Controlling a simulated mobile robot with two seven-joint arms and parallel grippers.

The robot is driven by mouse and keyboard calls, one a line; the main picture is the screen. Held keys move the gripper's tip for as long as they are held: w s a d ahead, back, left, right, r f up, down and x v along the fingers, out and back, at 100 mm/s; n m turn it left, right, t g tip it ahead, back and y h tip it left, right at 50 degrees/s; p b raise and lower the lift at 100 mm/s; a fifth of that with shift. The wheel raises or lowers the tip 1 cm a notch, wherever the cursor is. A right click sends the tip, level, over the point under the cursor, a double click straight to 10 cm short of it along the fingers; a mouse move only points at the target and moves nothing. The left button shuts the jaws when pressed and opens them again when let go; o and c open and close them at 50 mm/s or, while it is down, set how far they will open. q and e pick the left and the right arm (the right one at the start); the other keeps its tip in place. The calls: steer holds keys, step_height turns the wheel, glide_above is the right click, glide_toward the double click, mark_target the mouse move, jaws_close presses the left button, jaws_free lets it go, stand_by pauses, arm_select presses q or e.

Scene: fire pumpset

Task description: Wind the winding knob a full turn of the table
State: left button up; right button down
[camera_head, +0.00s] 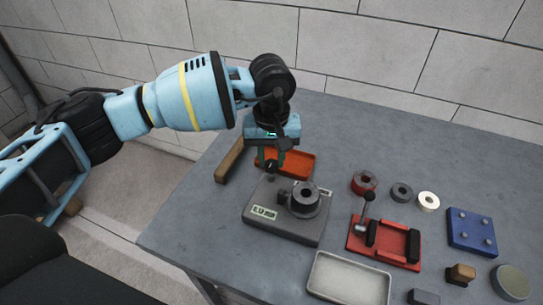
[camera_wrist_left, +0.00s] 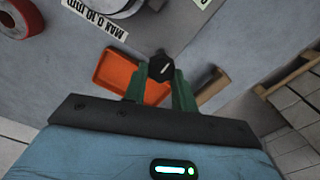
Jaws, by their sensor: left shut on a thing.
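The grey winding unit (camera_head: 272,222) stands on the table, with a round dark turntable (camera_head: 304,203) with a hole on its top. Its grey body and labels also show at the top of the left wrist view (camera_wrist_left: 165,30). The winding knob (camera_wrist_left: 160,66) is a black faceted knob with a pale mark, seen between the green fingertips. My left gripper (camera_head: 271,160) points down at the unit's back edge, shut on the knob. In the head view the fingers and wrist hide the knob. My right gripper does not show.
An orange tray (camera_head: 298,164) lies behind the unit and a wooden bar (camera_head: 229,161) to its left. To the right are a red fixture (camera_head: 384,240), several rings (camera_head: 402,192) and a blue pegged block (camera_head: 471,231). A pale tray (camera_head: 348,279) is in front. The table's back area is bare.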

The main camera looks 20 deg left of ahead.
mark_target(271, 161)
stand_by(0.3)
arm_select(q)
steer(key=o, duration=1)
step_height(271, 161, up, 7)
steer(key=shift+r, duration=0.45)
